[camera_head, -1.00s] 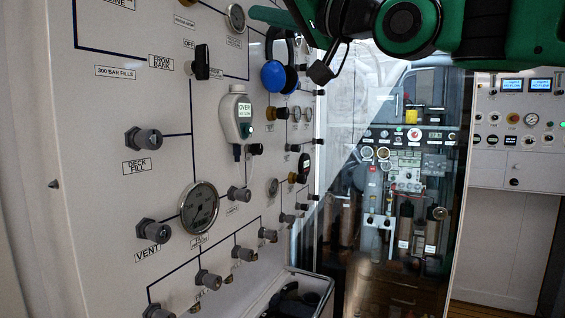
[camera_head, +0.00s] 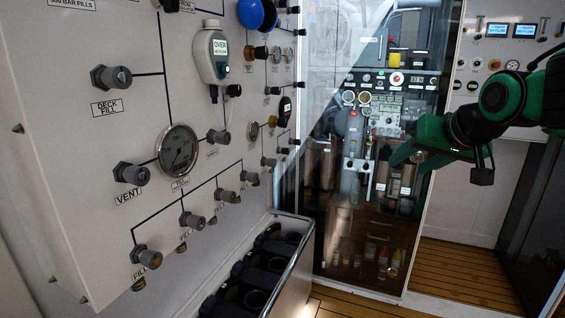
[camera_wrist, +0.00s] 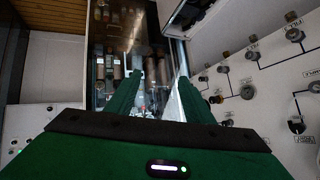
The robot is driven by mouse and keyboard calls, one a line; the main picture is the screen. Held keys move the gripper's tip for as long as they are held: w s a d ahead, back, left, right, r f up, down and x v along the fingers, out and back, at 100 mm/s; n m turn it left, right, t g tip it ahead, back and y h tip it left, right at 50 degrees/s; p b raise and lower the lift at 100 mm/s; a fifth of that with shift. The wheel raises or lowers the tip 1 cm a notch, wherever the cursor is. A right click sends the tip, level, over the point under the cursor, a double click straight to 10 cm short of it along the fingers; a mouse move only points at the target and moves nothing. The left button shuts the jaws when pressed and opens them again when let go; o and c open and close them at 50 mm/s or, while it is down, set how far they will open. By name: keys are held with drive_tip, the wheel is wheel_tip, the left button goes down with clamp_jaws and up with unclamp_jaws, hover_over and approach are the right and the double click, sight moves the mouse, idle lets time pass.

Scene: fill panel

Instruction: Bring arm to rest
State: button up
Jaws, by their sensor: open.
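My green arm (camera_head: 502,97) is at the right of the head view. My gripper (camera_head: 402,156) points left in front of the dark glass cabinet, apart from the fill panel. In the wrist view my gripper (camera_wrist: 157,88) shows two green fingers spread apart, with nothing held between them.
A rack (camera_head: 299,262) with dark cylinders stands below the panel. The glass-fronted cabinet (camera_head: 345,235) is behind my gripper. A second panel (camera_head: 505,62) with two displays is at the far right. Wooden floor (camera_head: 455,270) is clear at lower right.

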drive_tip(key=s+d+f+m+g+h, duration=0.25)
drive_tip(key=s+d+f+g, duration=0.25)
drive_tip(key=s+d+f, duration=0.75)
drive_tip(key=s+f+m+g, duration=0.1)
drive_tip(key=s+f, duration=0.3)
drive_tip(key=s, duration=0.4)
drive_tip(key=s+f+m+g+y, duration=0.1)
drive_tip(key=s+f+g, duration=0.3)
drive_tip(key=s, duration=0.5)
drive_tip(key=shift+f, duration=0.8)
drive_tip(key=shift+y, duration=0.25)
drive_tip(key=c, duration=0.4)
drive_tip(key=shift+w+a, duration=0.1)
